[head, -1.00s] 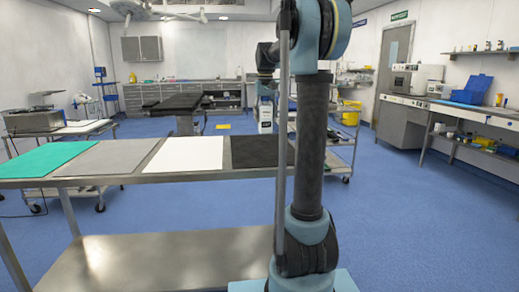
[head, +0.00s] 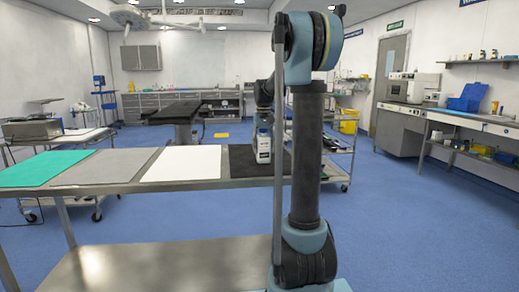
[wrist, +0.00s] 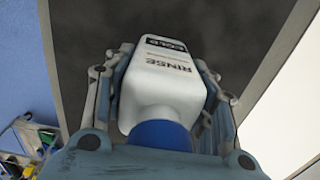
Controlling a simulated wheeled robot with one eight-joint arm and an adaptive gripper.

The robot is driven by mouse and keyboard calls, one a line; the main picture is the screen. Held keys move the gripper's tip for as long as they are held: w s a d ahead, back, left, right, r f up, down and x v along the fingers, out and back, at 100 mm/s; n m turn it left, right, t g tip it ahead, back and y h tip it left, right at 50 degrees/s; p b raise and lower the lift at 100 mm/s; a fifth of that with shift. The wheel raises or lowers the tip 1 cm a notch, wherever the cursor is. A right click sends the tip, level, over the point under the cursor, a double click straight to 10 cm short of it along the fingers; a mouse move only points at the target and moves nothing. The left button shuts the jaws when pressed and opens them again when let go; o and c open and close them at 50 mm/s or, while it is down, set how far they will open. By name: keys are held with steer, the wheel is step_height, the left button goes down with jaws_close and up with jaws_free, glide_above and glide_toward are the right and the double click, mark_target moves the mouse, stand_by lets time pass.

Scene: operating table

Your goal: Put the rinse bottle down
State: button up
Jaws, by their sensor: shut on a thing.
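The rinse bottle is white with a blue cap. In the head view the bottle (head: 263,150) is upright at the black mat (head: 240,164) on the steel table. I cannot tell whether its base touches the mat. My gripper (head: 264,116) is above it and partly hidden by my arm. In the wrist view my gripper (wrist: 165,88) is shut on the rinse bottle (wrist: 168,85), with a finger on each side. The label reads RINSE COLD, and the blue cap (wrist: 160,134) is nearest the camera. The dark mat (wrist: 95,35) fills the space behind the bottle.
A white mat (head: 180,163), a grey mat (head: 105,166) and a green mat (head: 45,168) lie left of the black one, all bare. A cart (head: 335,171) stands behind the table to the right. An operating table (head: 178,110) is farther back.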

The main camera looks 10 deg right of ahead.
steer(key=o, duration=1.5)
step_height(320, 180, up, 12)
steer(key=shift+r, duration=0.1)
